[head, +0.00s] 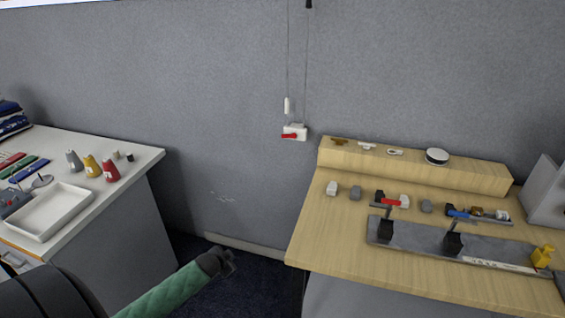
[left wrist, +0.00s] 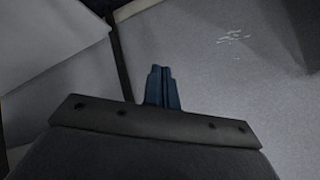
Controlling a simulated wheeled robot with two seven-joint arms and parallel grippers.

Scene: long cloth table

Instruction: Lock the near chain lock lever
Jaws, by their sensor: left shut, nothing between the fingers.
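A small white box (head: 298,129) with a red lever (head: 288,136) is on the grey wall, below two thin hanging lines; the lever lies roughly level, pointing left. A white pull (head: 287,105) hangs just above it. On the wooden table, a grey plate (head: 420,240) carries two black upright levers, one by a red part (head: 390,203) and one by a blue part (head: 457,213). I cannot tell which is the chain lock lever. My left gripper (head: 230,262) is shut and empty, low between the tables, apart from all of these; its fingers show in the left wrist view (left wrist: 163,88). My right gripper is out of view.
The wooden table (head: 330,235) holds several small parts, a raised back shelf (head: 470,178) and a yellow piece (head: 542,256). The white left table (head: 130,158) holds a white tray (head: 38,232) and several coloured cones. The gap between the tables is open.

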